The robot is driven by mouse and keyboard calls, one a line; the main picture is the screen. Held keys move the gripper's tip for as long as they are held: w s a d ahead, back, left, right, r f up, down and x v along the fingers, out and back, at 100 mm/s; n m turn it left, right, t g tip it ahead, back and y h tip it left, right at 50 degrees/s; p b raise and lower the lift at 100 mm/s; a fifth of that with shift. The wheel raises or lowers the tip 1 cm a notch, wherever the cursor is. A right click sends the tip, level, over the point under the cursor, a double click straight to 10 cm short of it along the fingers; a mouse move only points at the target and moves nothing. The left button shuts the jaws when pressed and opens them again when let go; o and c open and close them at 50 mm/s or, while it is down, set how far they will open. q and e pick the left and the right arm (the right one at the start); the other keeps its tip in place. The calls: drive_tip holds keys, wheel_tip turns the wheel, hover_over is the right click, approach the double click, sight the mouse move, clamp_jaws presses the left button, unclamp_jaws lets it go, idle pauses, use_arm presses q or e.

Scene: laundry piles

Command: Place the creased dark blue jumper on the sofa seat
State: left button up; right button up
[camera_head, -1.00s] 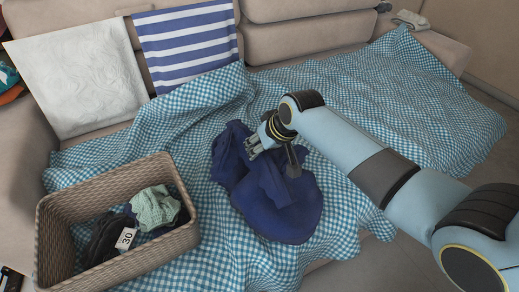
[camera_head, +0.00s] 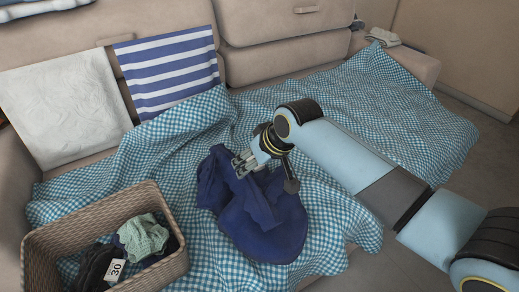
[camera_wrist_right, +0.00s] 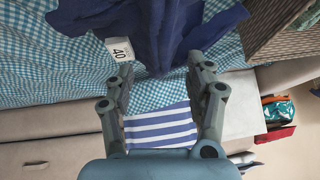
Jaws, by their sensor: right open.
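The creased dark blue jumper (camera_head: 265,228) lies crumpled on the sofa seat, on top of a blue checked blanket (camera_head: 330,150). In the right wrist view the jumper (camera_wrist_right: 165,25) fills the top middle, with a white "40" tag (camera_wrist_right: 120,50) beside its edge. My right gripper (camera_head: 262,172) is over the upper part of the jumper in the head view. In the wrist view its fingers (camera_wrist_right: 160,72) are spread and nothing is between them. I cannot tell whether a fingertip touches the cloth. My left gripper is not in view.
A woven basket (camera_head: 40,262) holding dark and green clothes, with a "30" tag, stands left of the jumper. A white cloth (camera_head: 65,110) and a striped cloth (camera_head: 170,70) hang on the backrest. The blanket right of my arm is clear.

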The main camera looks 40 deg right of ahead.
drive_tip(key=p+v, duration=0.1)
drive_tip(key=v, duration=0.4)
drive_tip(key=shift+s+r, duration=0.2)
drive_tip(key=shift+r, duration=0.05)
drive_tip(key=s+r+n+g+h, duration=0.15)
drive_tip(key=s+r, duration=0.25)
drive_tip(key=s, duration=0.7)
drive_tip(key=s+r+g+h, duration=0.1)
drive_tip(key=s+r+g, duration=0.15)
drive_tip(key=s, duration=0.95)
drive_tip(key=s+d+f, duration=0.1)
drive_tip(key=s+f, duration=0.1)
drive_tip(key=f, duration=1.1)
drive_tip(key=s+d+f, duration=0.1)
drive_tip(key=f, duration=1.1)
drive_tip(key=s+d+f+g, duration=0.1)
drive_tip(key=s+f, duration=1.4)
drive_tip(key=s, duration=0.3)
drive_tip(key=shift+f+m+g, duration=0.3)
drive_tip(key=shift+f+m, duration=0.05)
drive_tip(key=shift+f, duration=0.05)
